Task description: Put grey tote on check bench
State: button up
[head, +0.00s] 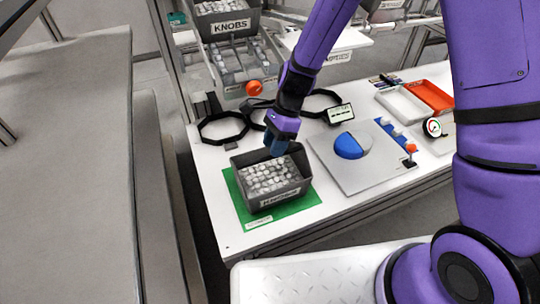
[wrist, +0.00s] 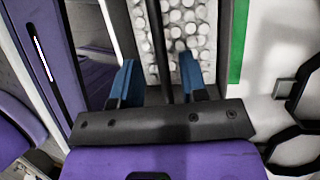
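The grey tote (head: 292,196) stands on a green mat (head: 236,198) on the white bench, with a label on its front wall. It is filled with many small whitish round pieces. My gripper (head: 277,146) points down at the tote's far side, near its rim. In the wrist view the two blue fingers of my gripper (wrist: 157,65) are apart, with a thin dark bar of the tote (wrist: 166,40) between them. Whether either finger touches the bar I cannot tell. No check bench label is readable in view.
A bare grey bench top (head: 65,150) fills the left. On the white bench, black straps (head: 222,127) lie behind the tote, and a grey plate with a blue-and-white dome (head: 350,146) lies right. A knob bin (head: 230,22) stands behind. A white ribbed surface (head: 310,278) is in front.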

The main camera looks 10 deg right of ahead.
jog(key=s+d+r+n+t, duration=0.15)
jog(key=d+r, duration=0.25)
jog(key=r, duration=0.4)
jog(key=s+d+r+n+t+h, duration=0.1)
jog(key=d+r+n, duration=0.2)
jog(key=d+r, duration=0.35)
jog(key=s+d+r+n+t, duration=0.2)
jog(key=r+n, duration=0.1)
jog(key=r, duration=0.7)
jog(key=s+d+r+n+t+h, duration=0.1)
jog(key=s+d+r+n+t, duration=0.1)
jog(key=s+d+r+n, duration=0.2)
jog(key=s+d+r+n+t+h, duration=0.1)
jog(key=s+d+r, duration=0.4)
jog(key=s, duration=0.6)
jog(key=d+n+t, duration=0.1)
jog(key=d+n, duration=0.1)
jog(key=shift+n+h, duration=0.35)
jog(key=shift+h, duration=0.05)
jog(key=shift+o, duration=0.2)
jog(key=shift+s, duration=0.1)
